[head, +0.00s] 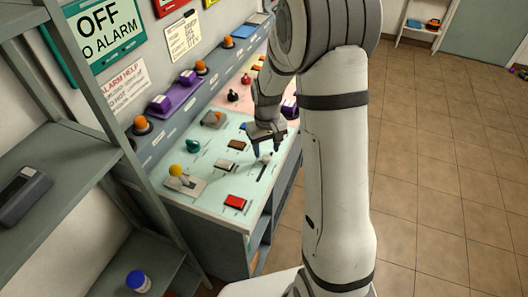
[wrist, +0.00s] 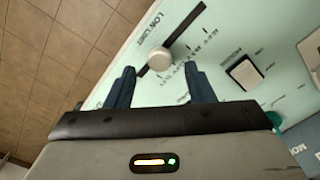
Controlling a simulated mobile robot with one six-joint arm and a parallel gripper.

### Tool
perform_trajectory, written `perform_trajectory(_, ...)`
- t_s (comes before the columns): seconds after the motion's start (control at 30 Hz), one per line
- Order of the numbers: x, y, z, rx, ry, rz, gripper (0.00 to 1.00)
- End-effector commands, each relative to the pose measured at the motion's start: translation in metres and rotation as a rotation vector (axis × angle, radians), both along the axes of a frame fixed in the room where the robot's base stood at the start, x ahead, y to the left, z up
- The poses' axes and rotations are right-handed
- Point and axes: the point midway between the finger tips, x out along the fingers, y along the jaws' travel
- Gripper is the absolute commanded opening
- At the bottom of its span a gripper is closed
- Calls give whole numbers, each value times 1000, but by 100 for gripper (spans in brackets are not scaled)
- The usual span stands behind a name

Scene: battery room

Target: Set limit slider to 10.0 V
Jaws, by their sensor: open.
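The limit slider is a round pale knob (wrist: 159,59) on a dark straight slot (wrist: 184,29) in a light green panel, with printed scale marks beside it. In the wrist view "LOW LIMIT" is printed near the slot; the scale numbers are too small to read surely. In the head view the knob (head: 267,157) shows just beside my fingertips. My gripper (wrist: 161,80) is open, with one dark finger on each side of the knob's near side. The knob appears a little beyond the fingertips, and I see no contact. My gripper (head: 266,150) hangs over the panel in the head view.
A grey shelf (head: 60,160) stands at left. Tiled floor (head: 440,170) lies open at right.

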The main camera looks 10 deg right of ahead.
Motion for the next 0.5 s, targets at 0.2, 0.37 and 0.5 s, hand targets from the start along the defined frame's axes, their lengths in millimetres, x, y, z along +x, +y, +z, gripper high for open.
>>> perform_trajectory(0.2,-1,-1,-25,0,1,-2,49)
perform_trajectory(0.37,-1,-1,-30,0,0,-3,49)
perform_trajectory(0.5,0,-2,-30,0,0,-4,49)
